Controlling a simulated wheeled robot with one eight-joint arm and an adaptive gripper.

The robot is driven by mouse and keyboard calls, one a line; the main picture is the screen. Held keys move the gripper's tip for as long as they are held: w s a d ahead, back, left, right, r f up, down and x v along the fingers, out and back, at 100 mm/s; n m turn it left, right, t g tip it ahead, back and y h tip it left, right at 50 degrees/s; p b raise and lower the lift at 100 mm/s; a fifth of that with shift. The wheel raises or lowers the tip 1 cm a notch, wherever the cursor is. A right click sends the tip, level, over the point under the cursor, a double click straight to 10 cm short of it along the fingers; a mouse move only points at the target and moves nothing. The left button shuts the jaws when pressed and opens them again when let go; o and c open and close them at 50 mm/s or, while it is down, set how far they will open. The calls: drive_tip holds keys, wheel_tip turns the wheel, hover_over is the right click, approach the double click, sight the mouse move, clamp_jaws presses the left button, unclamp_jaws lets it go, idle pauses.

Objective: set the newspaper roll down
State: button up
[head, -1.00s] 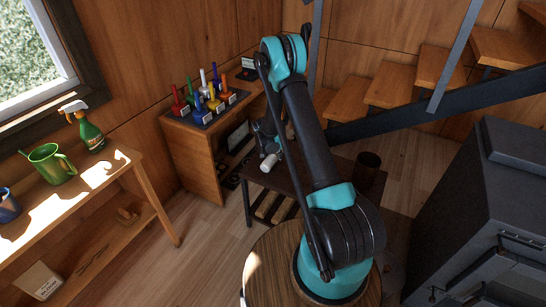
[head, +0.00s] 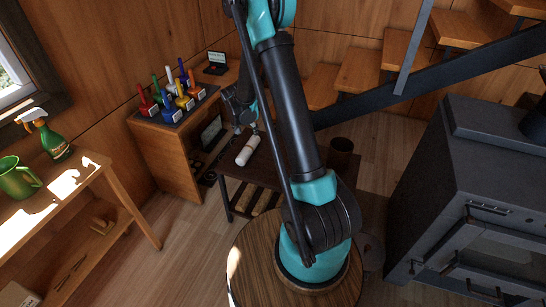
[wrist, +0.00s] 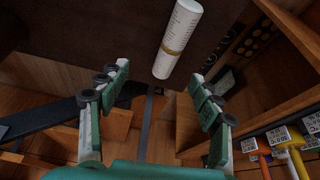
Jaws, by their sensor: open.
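The newspaper roll (head: 247,151) is a white cylinder lying on the dark low table (head: 236,172). In the wrist view the roll (wrist: 180,38) shows print and a tan band, and one end lies near the table's edge. My gripper (head: 243,116) is just behind the roll in the head view, partly hidden by my arm. In the wrist view my gripper (wrist: 158,93) is open, its green-padded fingers wide apart and empty. The roll lies beyond the fingertips, clear of both.
A wooden cabinet (head: 164,152) with coloured-handled tools on a dark stand (head: 178,112) is left of the table. A dark cylindrical container (head: 341,152) stands right of my arm. A grey stove (head: 470,190) is at right, stairs (head: 357,70) behind.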

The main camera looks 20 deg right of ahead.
drive_tip(key=s+d+r+n+y, duration=0.15)
drive_tip(key=s+r, duration=0.25)
drive_tip(key=s, duration=0.4)
drive_tip(key=s+d+r+n, duration=0.1)
drive_tip(key=s+d+r, duration=0.1)
drive_tip(key=s+r, duration=0.45)
drive_tip(key=s+d+r+n, duration=0.2)
drive_tip(key=s+r, duration=0.1)
drive_tip(key=s, duration=0.7)
drive_tip(key=s+f+n, duration=0.1)
drive_tip(key=s, duration=0.8)
drive_tip(key=shift+d+f+n+t+y, duration=0.2)
drive_tip(key=shift+f+n+t+y, duration=0.1)
drive_tip(key=shift+f+n+y, duration=0.05)
